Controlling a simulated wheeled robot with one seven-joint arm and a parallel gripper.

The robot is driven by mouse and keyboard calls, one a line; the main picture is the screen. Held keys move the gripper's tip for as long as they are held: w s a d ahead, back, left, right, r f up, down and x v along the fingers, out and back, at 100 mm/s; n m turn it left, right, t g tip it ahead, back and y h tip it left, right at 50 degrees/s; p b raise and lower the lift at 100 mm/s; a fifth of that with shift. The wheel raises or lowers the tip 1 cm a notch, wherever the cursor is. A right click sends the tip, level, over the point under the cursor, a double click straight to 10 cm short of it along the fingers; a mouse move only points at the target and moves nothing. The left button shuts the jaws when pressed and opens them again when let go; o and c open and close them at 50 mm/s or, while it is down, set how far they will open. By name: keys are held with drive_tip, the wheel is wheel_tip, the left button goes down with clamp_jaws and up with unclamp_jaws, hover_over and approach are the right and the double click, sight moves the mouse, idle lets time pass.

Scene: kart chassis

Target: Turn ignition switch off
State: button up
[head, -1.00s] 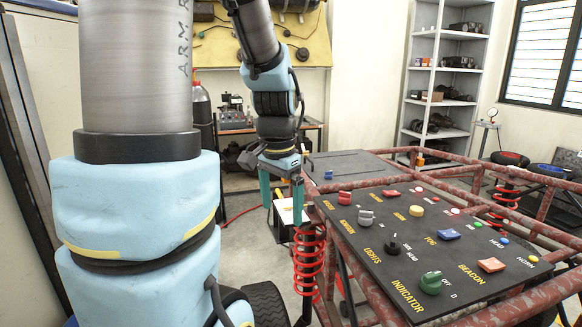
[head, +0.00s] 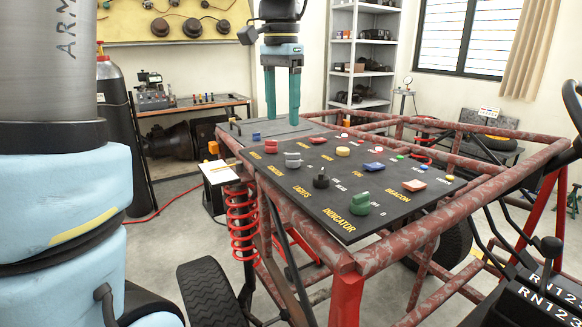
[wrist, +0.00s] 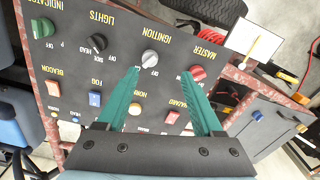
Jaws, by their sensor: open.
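The ignition switch is a grey rotary knob (head: 293,159) on the black control panel (head: 330,212), between the red master knob (head: 271,145) and the black lights knob (head: 321,180). In the wrist view the ignition knob (wrist: 150,58) lies just beyond and between the fingertips, under the IGNITION label. An OFF mark is beside it; I cannot tell which position it points to. My gripper (head: 282,118) points down, open and empty, above the panel's far end. In the wrist view my gripper (wrist: 160,75) shows both teal fingers apart, with nothing between them.
The green indicator knob (head: 361,203) and several coloured buttons share the panel. Red tubular frame rails (head: 400,258) surround it. A flat dark plate (head: 270,130) lies behind the panel. A gas cylinder (head: 122,130) stands farther left.

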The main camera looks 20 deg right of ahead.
sight(293, 154)
drive_tip(key=shift+m, duration=0.6)
drive_tip(key=f, duration=0.3)
drive_tip(key=d+f, duration=0.1)
drive_tip(key=f, duration=0.2)
drive_tip(key=s+d+f+p, duration=0.1)
drive_tip(key=f, duration=0.2)
